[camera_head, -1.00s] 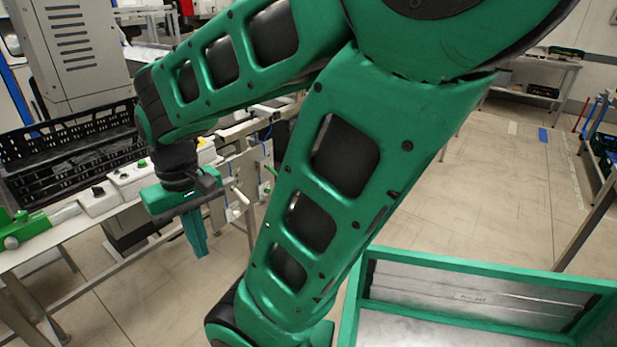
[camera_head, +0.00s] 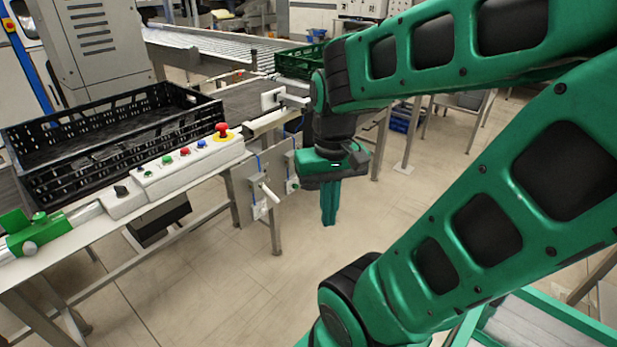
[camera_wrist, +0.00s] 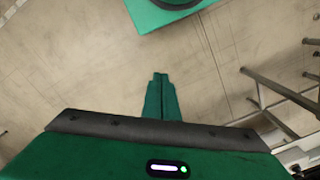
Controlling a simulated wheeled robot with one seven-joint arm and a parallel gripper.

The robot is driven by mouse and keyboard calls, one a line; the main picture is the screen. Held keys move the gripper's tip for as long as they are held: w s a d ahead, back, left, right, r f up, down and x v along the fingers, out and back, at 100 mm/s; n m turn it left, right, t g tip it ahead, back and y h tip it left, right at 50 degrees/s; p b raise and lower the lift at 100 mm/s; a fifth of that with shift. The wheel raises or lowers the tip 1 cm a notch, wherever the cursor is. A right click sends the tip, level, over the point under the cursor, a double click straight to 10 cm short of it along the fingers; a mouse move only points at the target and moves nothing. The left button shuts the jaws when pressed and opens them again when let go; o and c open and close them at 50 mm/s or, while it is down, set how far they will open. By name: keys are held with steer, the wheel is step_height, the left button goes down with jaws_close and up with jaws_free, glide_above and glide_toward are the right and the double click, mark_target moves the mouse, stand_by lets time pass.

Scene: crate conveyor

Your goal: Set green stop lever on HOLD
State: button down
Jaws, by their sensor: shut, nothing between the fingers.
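My gripper (camera_head: 329,222) hangs fingers down in the head view, right of the conveyor's side and apart from it. In the wrist view its green fingers (camera_wrist: 162,82) are shut and empty above the floor. A side plate under the conveyor edge bears a white-handled lever (camera_head: 268,193) with a small green mark by its base. Beside it is another fitting with green on it (camera_head: 292,186). A green clamp-like part (camera_head: 22,236) sits at the far left front. I cannot tell which is the green stop lever, and no HOLD mark is readable.
A black crate (camera_head: 110,140) stands on the conveyor. In front is a control box (camera_head: 190,165) with coloured buttons and a red mushroom button (camera_head: 222,130). A green crate (camera_head: 298,62) stands farther back. Conveyor legs (camera_head: 274,235) reach the floor. Floor before them is clear.

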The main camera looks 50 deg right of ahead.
steer(key=w+d+f+n+t+h, duration=0.1)
steer(key=w+d+f+n+h, duration=0.45)
steer(key=w, duration=0.55)
steer(key=w+d+f+n+t+h, duration=0.2)
steer(key=w+d+f+n+h, duration=0.1)
steer(key=w+d+f+n, duration=0.55)
steer(key=w+d+f+n+t+h, duration=0.1)
steer(key=w+d+f+n+h, duration=0.35)
steer(key=w+n, duration=0.6)
steer(key=w+d+f+m+y, duration=0.1)
steer(key=w+d+f, duration=0.3)
steer(key=d, duration=0.5)
steer(key=shift+w+m, duration=0.45)
steer(key=shift+w, duration=0.25)
steer(key=shift+d, duration=0.1)
steer(key=shift+a, duration=0.25)
